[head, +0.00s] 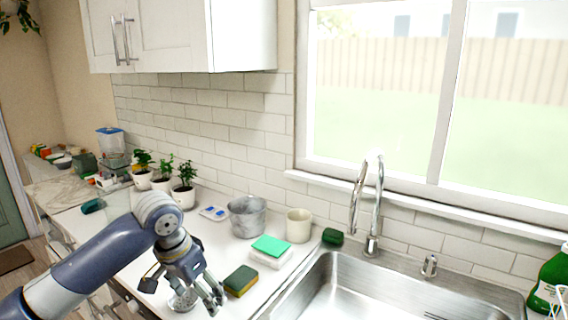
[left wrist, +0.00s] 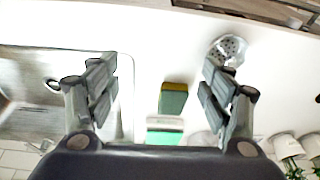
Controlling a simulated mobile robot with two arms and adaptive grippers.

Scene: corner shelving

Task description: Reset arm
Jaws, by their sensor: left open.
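My left arm comes in from the left in the head view. Its gripper (head: 184,288) is over the white counter (head: 213,236), with its fingers spread and nothing between them. The left wrist view shows the same open gripper (left wrist: 160,75) with counter below. A yellow and green sponge (head: 240,281) lies just right of the gripper; it also shows in the left wrist view (left wrist: 173,99). A round metal strainer (head: 183,301) is partly hidden under the gripper and shows near one finger in the wrist view (left wrist: 228,48). My right gripper is not in view.
A teal-topped white block (head: 270,246), a metal pot (head: 247,217) and a cream cup (head: 298,225) stand behind the sponge. The sink (head: 330,262) with its faucet (head: 372,215) is to the right. Several potted plants (head: 184,195) line the wall. A cabinet (head: 170,35) hangs above.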

